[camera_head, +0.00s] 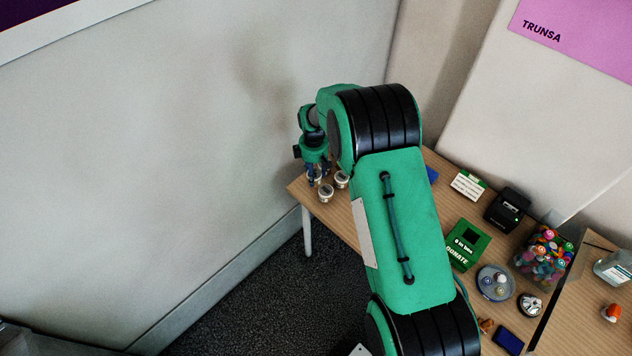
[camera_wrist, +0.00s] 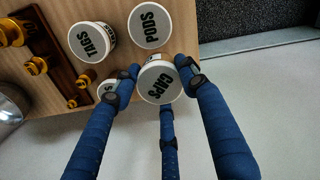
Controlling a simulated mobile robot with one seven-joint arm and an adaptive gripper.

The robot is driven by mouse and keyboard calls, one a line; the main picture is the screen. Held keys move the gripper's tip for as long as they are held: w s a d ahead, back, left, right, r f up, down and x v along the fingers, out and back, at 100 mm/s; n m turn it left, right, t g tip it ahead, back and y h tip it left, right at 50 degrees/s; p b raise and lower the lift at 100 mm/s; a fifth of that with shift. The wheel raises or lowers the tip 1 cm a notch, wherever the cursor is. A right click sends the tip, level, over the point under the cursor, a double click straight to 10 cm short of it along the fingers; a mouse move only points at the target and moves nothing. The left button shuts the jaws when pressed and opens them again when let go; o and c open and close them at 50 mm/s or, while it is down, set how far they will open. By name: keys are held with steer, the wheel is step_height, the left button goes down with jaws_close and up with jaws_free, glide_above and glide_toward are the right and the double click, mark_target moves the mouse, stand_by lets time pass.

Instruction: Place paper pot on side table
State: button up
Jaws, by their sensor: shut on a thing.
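My gripper (camera_head: 317,182) is over the far left corner of the wooden table (camera_head: 338,218). In the wrist view its dark blue fingers (camera_wrist: 158,84) are shut around a white pot with a grey lid marked CAPS (camera_wrist: 157,80). The held pot overlaps the table's edge in that view; I cannot tell whether it touches the tabletop. Another pot (camera_wrist: 106,87) is partly hidden behind a finger. No lid reads "paper", so I cannot tell which is the paper pot.
A dark wooden rack with brass weights (camera_wrist: 52,45) lies beside the pots. A green donate box (camera_head: 467,244), a black device (camera_head: 507,208) and a jar of colourful items (camera_head: 544,255) stand farther right. A wall (camera_head: 190,140) rises close beside my gripper.

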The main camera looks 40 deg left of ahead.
steer(key=shift+f, duration=0.45)
steer(key=shift+f, duration=0.15)
steer(key=shift+f, duration=1.75)
steer(key=shift+f, duration=0.15)
steer(key=o, duration=1.2)
steer(key=shift+c, duration=0.2)
steer(key=shift+r, duration=0.2)
steer(key=shift+r, duration=5.95)
